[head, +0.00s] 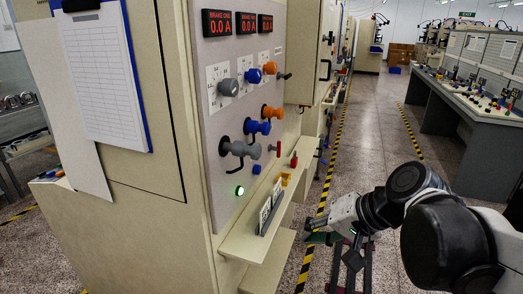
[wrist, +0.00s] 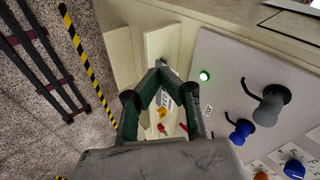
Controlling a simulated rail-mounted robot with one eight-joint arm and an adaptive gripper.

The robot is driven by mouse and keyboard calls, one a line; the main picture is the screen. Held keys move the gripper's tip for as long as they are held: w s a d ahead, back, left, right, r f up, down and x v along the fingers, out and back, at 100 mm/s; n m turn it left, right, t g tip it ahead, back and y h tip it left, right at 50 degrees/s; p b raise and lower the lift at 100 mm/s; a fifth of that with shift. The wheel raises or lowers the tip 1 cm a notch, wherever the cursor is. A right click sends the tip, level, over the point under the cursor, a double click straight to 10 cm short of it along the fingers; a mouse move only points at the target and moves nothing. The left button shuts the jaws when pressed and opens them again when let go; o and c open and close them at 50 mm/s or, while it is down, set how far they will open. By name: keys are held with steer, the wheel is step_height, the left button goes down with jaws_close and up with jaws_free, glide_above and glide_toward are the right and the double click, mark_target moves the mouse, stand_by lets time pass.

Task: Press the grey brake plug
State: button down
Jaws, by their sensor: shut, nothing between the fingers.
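The grey plug (head: 240,148) sticks out from the lower left of the upright panel, with a black hooked lever beside it. It also shows at the right of the wrist view (wrist: 270,105). A second grey knob (head: 228,87) sits higher, on a white dial plate. My gripper (head: 312,238) is out in front of the panel, to the right of the shelf and apart from the plugs. In the wrist view its green fingers (wrist: 160,68) meet at the tips with nothing between them, over the shelf.
Blue (head: 257,126) and orange (head: 272,112) plugs run beside the grey one. A lit green button (head: 239,190) sits below. A shelf (head: 240,247) juts out under the panel, holding a label stand (head: 270,205) and a yellow item (head: 285,179). The aisle floor is open.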

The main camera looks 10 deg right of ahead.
mark_target(260, 152)
steer(key=w+d+r+t+y, duration=0.1)
steer(key=w+d+r+y, duration=0.1)
steer(key=w+r+y, duration=0.2)
steer(key=w+d+r+m+t+y+p, duration=0.1)
steer(key=w+d+r+y, duration=0.2)
steer(key=r, duration=0.5)
steer(key=w+y, duration=0.1)
steer(key=y, duration=0.1)
steer(key=shift+d+t+y, duration=0.3)
steer(key=shift+a, duration=0.1)
steer(key=p+x, duration=0.2)
steer(key=x, duration=1.2)
steer(key=shift+s, duration=0.1)
